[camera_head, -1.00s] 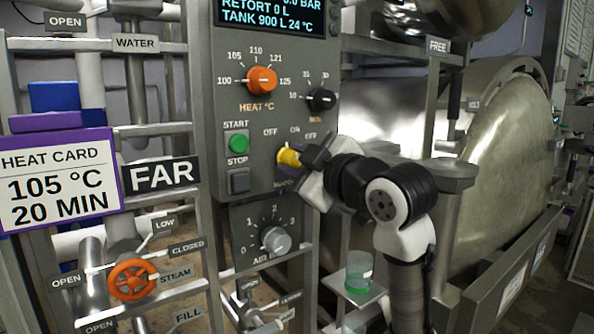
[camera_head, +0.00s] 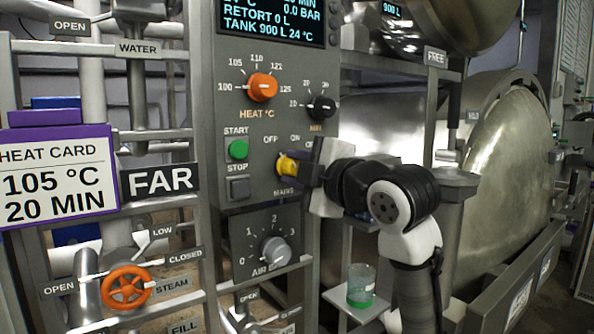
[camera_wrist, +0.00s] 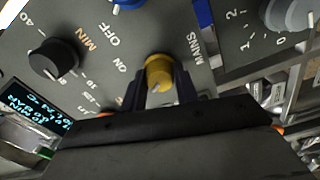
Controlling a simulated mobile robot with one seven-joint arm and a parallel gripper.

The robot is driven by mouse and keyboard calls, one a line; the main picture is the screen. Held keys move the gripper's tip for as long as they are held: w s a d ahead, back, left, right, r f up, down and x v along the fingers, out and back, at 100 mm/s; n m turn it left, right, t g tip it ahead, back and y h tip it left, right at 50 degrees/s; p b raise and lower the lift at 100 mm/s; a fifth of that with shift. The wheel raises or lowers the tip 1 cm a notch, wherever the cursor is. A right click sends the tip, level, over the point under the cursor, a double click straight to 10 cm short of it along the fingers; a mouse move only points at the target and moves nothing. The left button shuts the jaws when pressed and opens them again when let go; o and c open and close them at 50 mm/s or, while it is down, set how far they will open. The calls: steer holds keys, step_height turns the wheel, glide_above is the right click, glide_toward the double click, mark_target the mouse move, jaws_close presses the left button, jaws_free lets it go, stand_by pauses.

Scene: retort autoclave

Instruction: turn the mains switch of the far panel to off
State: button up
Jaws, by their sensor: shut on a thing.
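The mains switch is a yellow knob (camera_head: 287,166) on the grey panel beside the FAR sign (camera_head: 160,181). OFF, ON and OFF are printed above it and MAINS below. My gripper (camera_head: 302,170) reaches in from the right and is shut on the knob. In the wrist view the yellow knob (camera_wrist: 158,70) sits between the two dark fingers of my gripper (camera_wrist: 158,84). Which label the knob points to is hard to tell, as the fingers hide part of it.
Close by are the orange heat knob (camera_head: 262,87), black minutes knob (camera_head: 321,107), green start button (camera_head: 238,149), stop button (camera_head: 238,188) and grey air knob (camera_head: 275,251). A beaker with green liquid (camera_head: 361,286) stands on a small shelf below my arm.

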stand_by(0.3)
steer(key=o, duration=1)
steer(key=b+v, duration=0.3)
steer(key=v, duration=1)
steer(key=shift+s+d, duration=0.2)
steer(key=shift+s, duration=0.2)
